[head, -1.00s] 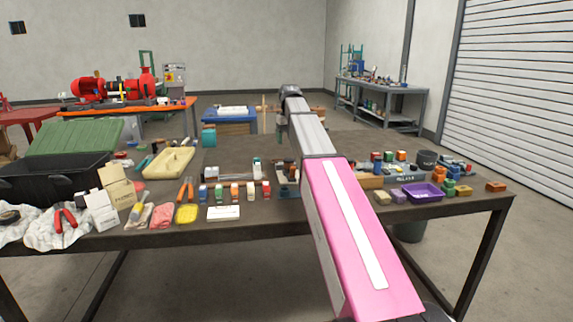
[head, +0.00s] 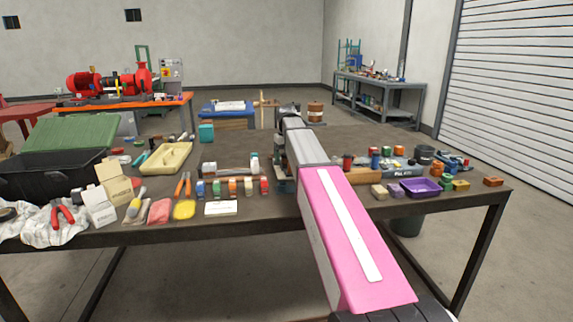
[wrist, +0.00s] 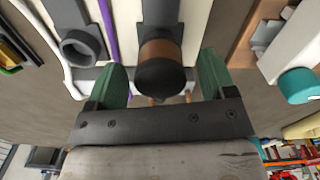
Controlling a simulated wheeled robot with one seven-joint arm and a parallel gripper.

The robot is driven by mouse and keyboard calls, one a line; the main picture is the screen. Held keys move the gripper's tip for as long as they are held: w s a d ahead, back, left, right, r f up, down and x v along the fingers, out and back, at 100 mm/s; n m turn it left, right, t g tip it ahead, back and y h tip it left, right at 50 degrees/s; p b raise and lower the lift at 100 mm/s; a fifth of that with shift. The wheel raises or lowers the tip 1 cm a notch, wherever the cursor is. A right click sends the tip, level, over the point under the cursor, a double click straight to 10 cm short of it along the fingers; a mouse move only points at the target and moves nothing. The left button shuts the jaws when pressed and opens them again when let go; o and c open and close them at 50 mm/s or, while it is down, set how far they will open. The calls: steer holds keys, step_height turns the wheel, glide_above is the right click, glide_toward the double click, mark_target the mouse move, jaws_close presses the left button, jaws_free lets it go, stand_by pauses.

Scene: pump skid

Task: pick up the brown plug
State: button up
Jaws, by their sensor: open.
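In the wrist view the brown plug (wrist: 160,50) is a short cylinder with a brown band and a dark round end facing the camera. It sits in a dark holder on a pale strip. My gripper (wrist: 163,66) is open, with one green finger on each side of the plug. Gaps show between the plug and both fingers, so it is not gripped. In the head view my pink and grey arm reaches over the table, and the plug and my fingertips cannot be made out there.
A grey ring-shaped holder (wrist: 82,47) is left of the plug in the wrist view, and a teal cylinder (wrist: 298,85) is at right. On the table (head: 270,227) are a cream tray (head: 166,158), a purple tray (head: 420,187) and a white card (head: 221,208). The front edge is mostly clear.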

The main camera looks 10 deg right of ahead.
steer(key=shift+f, duration=0.35)
steer(key=c, duration=1.1)
steer(key=shift+r, duration=0.1)
steer(key=shift+r, duration=0.55)
steer(key=r, duration=0.2)
steer(key=s+r, duration=0.1)
steer(key=shift+a+r, duration=0.2)
steer(key=shift+a, duration=0.15)
steer(key=s+a+r, duration=0.6)
steer(key=s, duration=0.2)
steer(key=shift+a+r, duration=0.15)
steer(key=shift+a, duration=0.2)
